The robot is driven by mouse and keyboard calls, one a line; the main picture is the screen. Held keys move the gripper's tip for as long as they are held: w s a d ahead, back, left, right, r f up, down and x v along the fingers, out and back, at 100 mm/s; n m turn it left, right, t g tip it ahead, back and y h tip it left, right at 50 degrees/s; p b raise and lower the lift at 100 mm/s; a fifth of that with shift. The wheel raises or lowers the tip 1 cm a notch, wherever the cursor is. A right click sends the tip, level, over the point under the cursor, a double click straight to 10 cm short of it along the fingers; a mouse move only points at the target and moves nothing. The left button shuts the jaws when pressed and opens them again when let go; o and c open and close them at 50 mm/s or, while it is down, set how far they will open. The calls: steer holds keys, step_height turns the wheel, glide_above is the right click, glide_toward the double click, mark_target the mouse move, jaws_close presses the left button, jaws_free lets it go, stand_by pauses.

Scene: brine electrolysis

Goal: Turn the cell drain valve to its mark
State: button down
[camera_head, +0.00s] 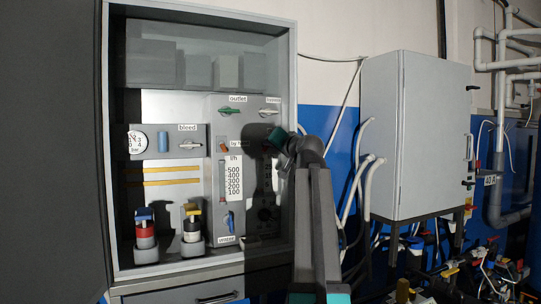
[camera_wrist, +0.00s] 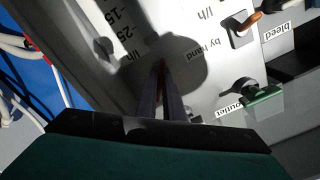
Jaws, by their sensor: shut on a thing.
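My gripper (camera_wrist: 162,68) is in front of the panel in the wrist view, its two dark fingers close together. A small red part (camera_wrist: 163,66) shows at the fingertips, and the fingers are shut on it. The fingers and their shadow hide most of its shape. I can read no drain label or mark beside it. In the head view my arm covers the fingertips, at the right side of the open grey cabinet (camera_head: 291,75).
A green outlet handle (camera_wrist: 264,95) and an orange lever (camera_wrist: 246,23) near the "by hand" label stand out from the panel close by. A grey box (camera_head: 418,135) with white hoses stands right of the cabinet.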

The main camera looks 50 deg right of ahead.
steer(key=shift+n+b, duration=3.1)
steer(key=shift+n, duration=0.7)
steer(key=c, duration=1.9)
jaws_free()
steer(key=shift+o, duration=0.2)
steer(key=shift+s+a, duration=0.1)
steer(key=shift+s, duration=0.05)
